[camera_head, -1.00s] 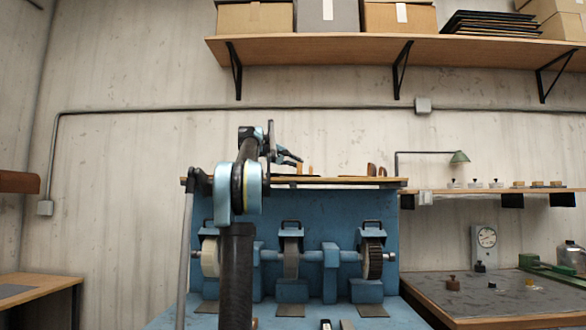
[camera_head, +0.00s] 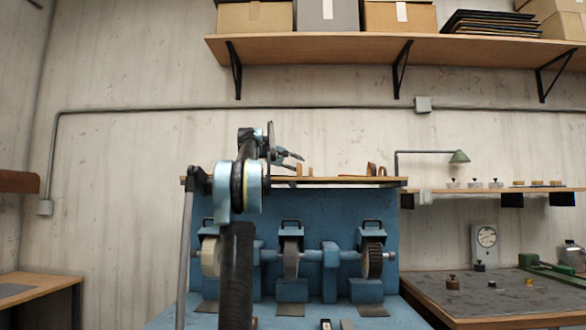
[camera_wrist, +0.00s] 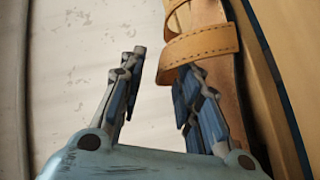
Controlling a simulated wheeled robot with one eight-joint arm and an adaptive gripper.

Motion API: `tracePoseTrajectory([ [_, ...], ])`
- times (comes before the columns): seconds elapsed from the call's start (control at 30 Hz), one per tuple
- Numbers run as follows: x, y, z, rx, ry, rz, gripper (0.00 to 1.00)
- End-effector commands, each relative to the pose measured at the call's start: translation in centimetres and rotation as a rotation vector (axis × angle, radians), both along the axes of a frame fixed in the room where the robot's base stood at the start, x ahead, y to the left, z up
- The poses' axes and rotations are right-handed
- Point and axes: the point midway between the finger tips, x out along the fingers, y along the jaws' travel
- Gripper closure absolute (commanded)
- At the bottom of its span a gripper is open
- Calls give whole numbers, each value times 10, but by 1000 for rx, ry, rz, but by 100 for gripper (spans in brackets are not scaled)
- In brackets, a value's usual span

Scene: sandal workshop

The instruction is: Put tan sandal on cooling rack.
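In the wrist view a tan leather sandal (camera_wrist: 205,42) with stitched straps fills the upper middle and right. My gripper (camera_wrist: 162,62) is open in that view. Its right finger overlaps the lower strap, and its left finger is left of the sandal, in front of the pale wall. I cannot tell whether the right finger touches the strap. In the head view my gripper (camera_head: 297,161) is small, just above the wooden shelf (camera_head: 340,181) on top of the blue machine. Small tan shapes (camera_head: 299,169) stand under and beside it. I cannot make out a cooling rack for certain.
The blue machine (camera_head: 330,215) carries several wheels below the shelf. More brown, strap-like shapes (camera_head: 371,169) stand at the shelf's right. A green lamp (camera_head: 459,157) and wall ledge (camera_head: 470,191) are further right. A long shelf (camera_head: 330,48) with boxes hangs above.

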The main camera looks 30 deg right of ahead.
Motion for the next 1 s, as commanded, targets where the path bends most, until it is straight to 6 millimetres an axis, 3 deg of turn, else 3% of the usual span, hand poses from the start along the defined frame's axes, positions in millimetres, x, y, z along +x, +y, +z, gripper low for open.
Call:
tracePoseTrajectory([
  [0.6, -22, 97, 18, 1, 0, 3, 69],
  [0.8, -26, 113, 21, 0, 1, 1, 69],
  [1.0, -27, 115, 22, 0, 0, 1, 69],
])
